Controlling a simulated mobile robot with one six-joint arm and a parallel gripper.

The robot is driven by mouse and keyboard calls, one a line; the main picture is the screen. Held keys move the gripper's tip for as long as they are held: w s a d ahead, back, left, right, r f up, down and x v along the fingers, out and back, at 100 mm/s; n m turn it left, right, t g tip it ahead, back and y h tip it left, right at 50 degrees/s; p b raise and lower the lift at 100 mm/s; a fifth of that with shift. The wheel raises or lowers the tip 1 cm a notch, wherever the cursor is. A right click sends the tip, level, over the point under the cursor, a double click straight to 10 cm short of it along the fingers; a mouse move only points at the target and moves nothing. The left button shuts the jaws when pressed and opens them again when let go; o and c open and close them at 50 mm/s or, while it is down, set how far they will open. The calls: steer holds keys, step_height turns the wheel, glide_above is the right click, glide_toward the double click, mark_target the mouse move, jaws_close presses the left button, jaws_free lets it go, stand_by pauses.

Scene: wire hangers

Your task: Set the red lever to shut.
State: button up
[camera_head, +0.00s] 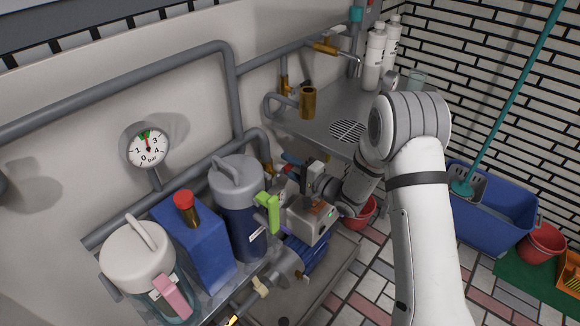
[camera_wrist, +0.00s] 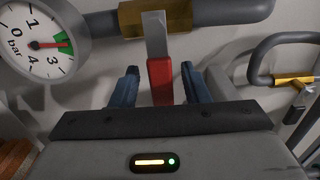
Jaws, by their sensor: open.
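The red lever (camera_wrist: 160,76) shows in the wrist view, a red grip on a flat grey metal arm. The arm runs up in the picture across a brass valve (camera_wrist: 130,19) on a grey pipe, so the lever lies crosswise to the pipe there. My gripper (camera_wrist: 160,84) is open, with one blue finger on each side of the red grip. A gap shows on both sides, and I see no contact. The grip's lower end is hidden behind my gripper's body. In the head view my gripper (camera_head: 299,164) is by the wall pipes, and the lever is mostly hidden.
A pressure gauge (camera_head: 148,148) has its needle in the green band. Two lidded canisters (camera_head: 245,225) and a blue box (camera_head: 197,245) stand left of my arm. A metal counter (camera_head: 330,110) with bottles is behind; a blue bucket (camera_head: 490,215) stands right.

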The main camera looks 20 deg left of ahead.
steer(key=p+v, duration=0.1)
steer(key=v, duration=0.6)
steer(key=shift+s+d, duration=0.15)
steer(key=shift+d, duration=0.2)
